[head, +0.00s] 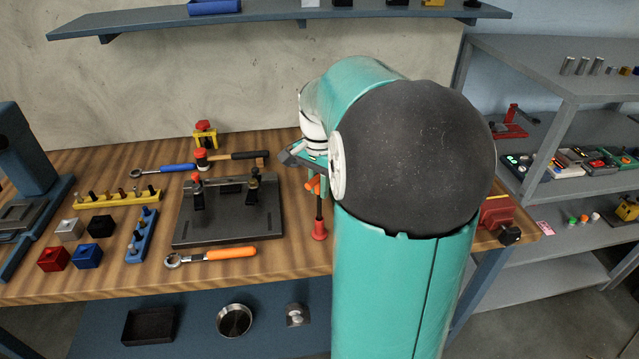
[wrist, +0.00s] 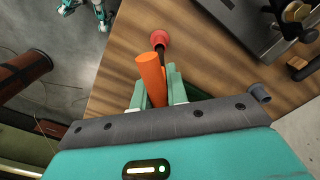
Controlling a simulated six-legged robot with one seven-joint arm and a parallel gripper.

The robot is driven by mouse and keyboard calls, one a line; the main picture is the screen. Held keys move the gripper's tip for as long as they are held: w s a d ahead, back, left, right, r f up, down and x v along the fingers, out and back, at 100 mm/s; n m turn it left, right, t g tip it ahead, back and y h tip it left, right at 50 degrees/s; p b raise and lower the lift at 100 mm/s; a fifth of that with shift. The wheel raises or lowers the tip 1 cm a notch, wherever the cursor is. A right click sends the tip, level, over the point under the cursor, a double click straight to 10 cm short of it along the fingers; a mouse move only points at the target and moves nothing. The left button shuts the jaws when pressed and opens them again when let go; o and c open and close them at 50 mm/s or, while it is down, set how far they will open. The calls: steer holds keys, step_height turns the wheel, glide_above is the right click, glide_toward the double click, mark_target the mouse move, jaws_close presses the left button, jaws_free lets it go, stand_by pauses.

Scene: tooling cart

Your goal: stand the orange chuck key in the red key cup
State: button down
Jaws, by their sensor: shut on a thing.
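The orange chuck key (head: 313,185) is held by my gripper (wrist: 157,88), which is shut on its orange handle; the handle also shows between the fingers in the wrist view (wrist: 151,75). Its dark shaft points down toward the red key cup (head: 319,232), and the key looks near upright in the head view. The cup also shows just beyond the shaft in the wrist view (wrist: 159,38). The shaft's lower end meets the cup's mouth in both views. I cannot tell how far inside it is. My arm hides the area right of the cup.
A dark fixture plate (head: 228,222) with clamps stands left of the cup. An orange-handled wrench (head: 230,254) lies in front of it, and a hammer (head: 236,157) lies behind. A red vise-like block (head: 496,212) sits at the bench's right end. Bench wood around the cup is clear.

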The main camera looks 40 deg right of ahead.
steer(key=shift+f, duration=2.65)
stand_by(2.1)
steer(key=c, duration=0.9)
jaws_free()
steer(key=shift+r, duration=3)
